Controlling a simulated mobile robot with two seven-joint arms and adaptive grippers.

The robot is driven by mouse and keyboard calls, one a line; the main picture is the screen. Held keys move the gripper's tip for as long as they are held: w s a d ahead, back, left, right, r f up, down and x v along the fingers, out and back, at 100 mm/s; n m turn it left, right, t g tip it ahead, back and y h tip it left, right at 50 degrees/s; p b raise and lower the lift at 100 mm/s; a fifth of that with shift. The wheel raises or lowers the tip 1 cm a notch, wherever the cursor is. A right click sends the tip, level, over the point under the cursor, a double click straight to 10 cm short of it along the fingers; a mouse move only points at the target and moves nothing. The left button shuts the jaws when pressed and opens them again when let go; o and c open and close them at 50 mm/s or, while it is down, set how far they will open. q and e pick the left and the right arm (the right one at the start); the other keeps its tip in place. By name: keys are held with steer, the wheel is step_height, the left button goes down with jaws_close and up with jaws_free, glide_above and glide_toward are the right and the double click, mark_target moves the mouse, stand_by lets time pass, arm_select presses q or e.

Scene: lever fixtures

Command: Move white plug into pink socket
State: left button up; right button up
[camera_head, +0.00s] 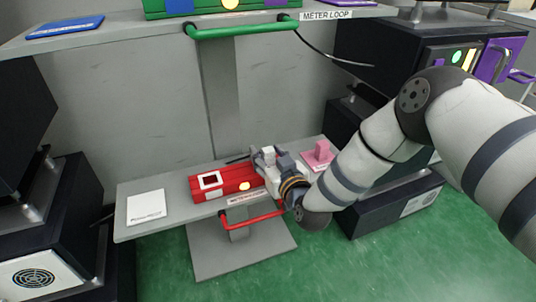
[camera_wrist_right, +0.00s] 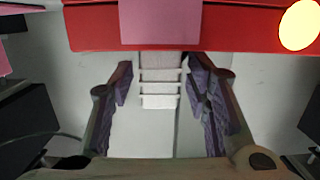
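A ridged white piece, seemingly the white plug (camera_wrist_right: 160,88), stands between the fingers of my right gripper (camera_wrist_right: 165,95) in the wrist view. Its upper end meets a pink block (camera_wrist_right: 160,22) on the red box; I cannot tell whether it is inside or only behind it. The fingers are apart, with a narrow gap on each side of the white piece. In the head view my right gripper (camera_head: 278,168) is at the right end of the red box (camera_head: 238,182) and hides that end. A white block (camera_head: 269,153) shows beside it. My left gripper is not in view.
A pink block on a pink plate (camera_head: 318,156) lies right of the gripper. A white card (camera_head: 146,206) lies at left. A shelf with a green bar (camera_head: 242,31) is above.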

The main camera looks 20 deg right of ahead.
steer(key=shift+r, duration=0.25)
steer(key=s+r+p, duration=0.2)
steer(key=s+p, duration=0.2)
steer(key=s, duration=0.8)
steer(key=s+a+f+g+y, duration=0.1)
steer(key=s+f+g, duration=0.4)
steer(key=s+f, duration=0.65)
steer(key=s+a+f+g, duration=0.1)
steer(key=s+f+g, duration=0.6)
steer(key=s, duration=0.7)
steer(key=s+d+f+g, duration=0.2)
steer(key=s+g, duration=0.4)
steer(key=s, duration=1.5)
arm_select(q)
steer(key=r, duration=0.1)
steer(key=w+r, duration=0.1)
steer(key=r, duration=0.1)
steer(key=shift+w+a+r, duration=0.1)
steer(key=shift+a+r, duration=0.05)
arm_select(e)
steer(key=s+d+r+g, duration=0.1)
steer(key=s+r+g, duration=0.2)
steer(key=s, duration=0.5)
steer(key=s+d+r+g+h, duration=0.1)
steer(key=s+d+r+g, duration=0.1)
steer(key=s+r, duration=0.2)
steer(key=s, duration=0.3)
steer(key=shift+s+r+m+g+h, duration=0.3)
steer(key=shift+s+m+g, duration=0.05)
steer(key=shift+m+g, duration=0.05)
